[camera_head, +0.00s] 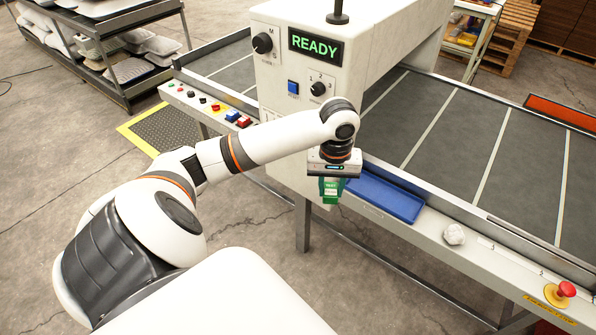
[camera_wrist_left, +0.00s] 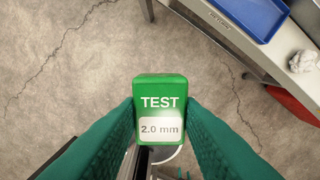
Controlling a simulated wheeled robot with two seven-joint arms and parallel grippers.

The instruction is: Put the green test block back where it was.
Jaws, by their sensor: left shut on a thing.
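My left gripper (camera_head: 331,196) is shut on the green test block (camera_head: 333,185). In the left wrist view the block (camera_wrist_left: 160,95) sits between the two teal fingers and reads "TEST 2.0 mm". The gripper points down and holds the block over the floor, just in front of the conveyor's front rail. A blue tray (camera_head: 385,198) lies on the rail just right of the gripper and looks empty; it also shows in the left wrist view (camera_wrist_left: 262,30). My right gripper is not in view.
The white machine housing (camera_head: 275,75) with a "READY" display (camera_head: 315,44) stands behind my arm. A crumpled white lump (camera_head: 454,234) and a red stop button (camera_head: 566,289) are on the rail to the right. The conveyor belt (camera_head: 440,125) is bare. A shelf (camera_head: 110,50) with pillows stands back left.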

